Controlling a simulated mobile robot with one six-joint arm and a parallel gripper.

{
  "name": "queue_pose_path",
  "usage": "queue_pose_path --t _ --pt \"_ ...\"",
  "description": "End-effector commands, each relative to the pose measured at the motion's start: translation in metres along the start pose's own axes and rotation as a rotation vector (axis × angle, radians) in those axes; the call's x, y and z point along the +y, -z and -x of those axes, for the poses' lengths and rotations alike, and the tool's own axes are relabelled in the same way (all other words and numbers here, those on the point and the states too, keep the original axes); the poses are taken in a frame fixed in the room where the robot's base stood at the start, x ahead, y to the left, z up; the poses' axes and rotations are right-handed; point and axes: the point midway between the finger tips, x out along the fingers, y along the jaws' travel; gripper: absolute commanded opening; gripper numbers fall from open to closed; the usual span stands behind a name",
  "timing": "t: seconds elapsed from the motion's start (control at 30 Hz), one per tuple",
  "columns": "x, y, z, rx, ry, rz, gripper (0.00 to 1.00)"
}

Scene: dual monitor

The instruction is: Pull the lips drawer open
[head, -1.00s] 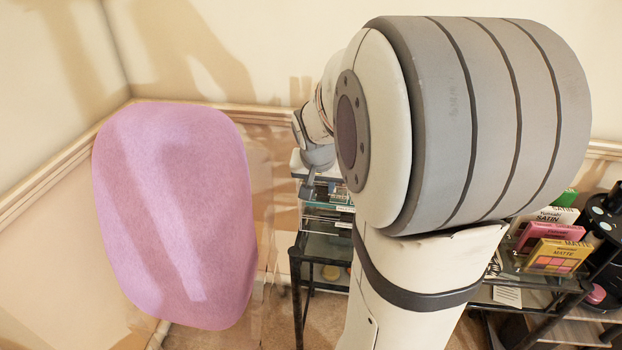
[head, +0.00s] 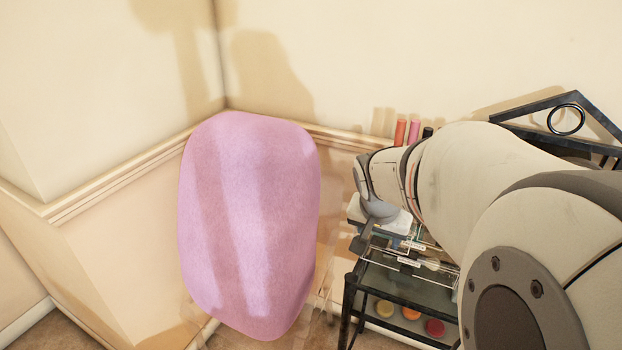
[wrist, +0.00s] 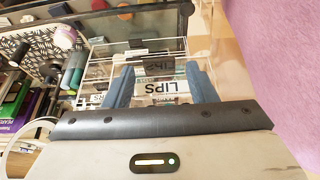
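The lips drawer (wrist: 172,92) is part of a clear acrylic organizer (wrist: 140,52). Its white label reads LIPS, upside down in the wrist view. My gripper (wrist: 160,84) has its two blue-grey fingers spread wide, one on each side of the label. I cannot tell whether they touch the drawer, or how far out it stands. In the head view my gripper (head: 365,238) points down at the left end of the organizer (head: 405,245), and its fingertips are hard to make out.
A pink chair back (head: 250,225) stands close left of the organizer. A black-framed glass cart (head: 385,285) carries the organizer, with round coloured pots on the shelf below. Markers and a perforated holder (wrist: 35,45) lie to the left in the wrist view. My arm hides the cart's right side.

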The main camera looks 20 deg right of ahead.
Motion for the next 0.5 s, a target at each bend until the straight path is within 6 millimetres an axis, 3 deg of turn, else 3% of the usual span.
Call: queue_pose_path --t 0.3,0.5 --pt "0.000 0.000 0.003 -0.001 -0.001 0.000 0.55" --pt "0.000 0.001 0.031 0.003 0.001 0.001 0.55"
